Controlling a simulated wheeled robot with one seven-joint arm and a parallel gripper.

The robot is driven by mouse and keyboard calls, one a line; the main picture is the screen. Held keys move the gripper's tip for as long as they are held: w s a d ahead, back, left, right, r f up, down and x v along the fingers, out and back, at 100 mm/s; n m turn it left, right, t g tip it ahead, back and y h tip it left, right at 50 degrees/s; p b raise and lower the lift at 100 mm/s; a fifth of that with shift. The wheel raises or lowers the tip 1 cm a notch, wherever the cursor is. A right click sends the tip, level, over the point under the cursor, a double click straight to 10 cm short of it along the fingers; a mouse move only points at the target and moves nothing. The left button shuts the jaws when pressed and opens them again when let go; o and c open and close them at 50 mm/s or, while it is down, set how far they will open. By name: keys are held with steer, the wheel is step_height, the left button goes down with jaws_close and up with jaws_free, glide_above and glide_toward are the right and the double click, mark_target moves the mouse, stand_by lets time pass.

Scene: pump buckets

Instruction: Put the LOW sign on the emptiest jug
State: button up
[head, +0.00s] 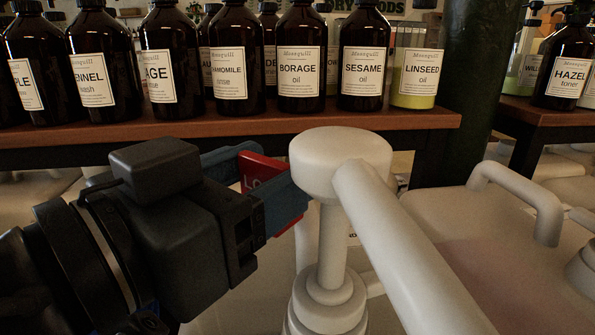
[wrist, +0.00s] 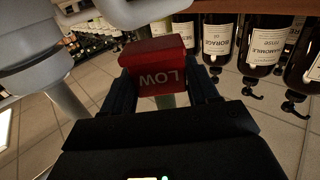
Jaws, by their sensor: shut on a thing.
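The red LOW sign (head: 262,170) is between the blue-grey fingers of my gripper (head: 285,195), just left of a large white pump head (head: 340,155). In the head view the fingers partly hide the sign. A pale translucent jug (head: 450,225) with a handle and a pinkish tint stands at the right. I cannot tell which jug is emptiest.
A wooden shelf (head: 230,125) behind holds several brown labelled bottles, such as the SESAME oil bottle (head: 363,60), and a clear LINSEED bottle (head: 415,70). A dark post (head: 478,80) stands right of it. The white pump spout (head: 410,250) reaches toward the camera.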

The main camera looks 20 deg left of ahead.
steer(key=shift+f, duration=0.4)
steer(key=o, duration=1)
steer(key=shift+w+d+f, duration=0.1)
steer(key=shift+f, duration=0.1)
steer(key=shift+o, duration=0.2)
steer(key=shift+r, duration=0.4)
steer(key=r+v, duration=0.1)
steer(key=v, duration=0.6)
steer(key=shift+s+b, duration=0.3)
steer(key=shift+b, duration=0.05)
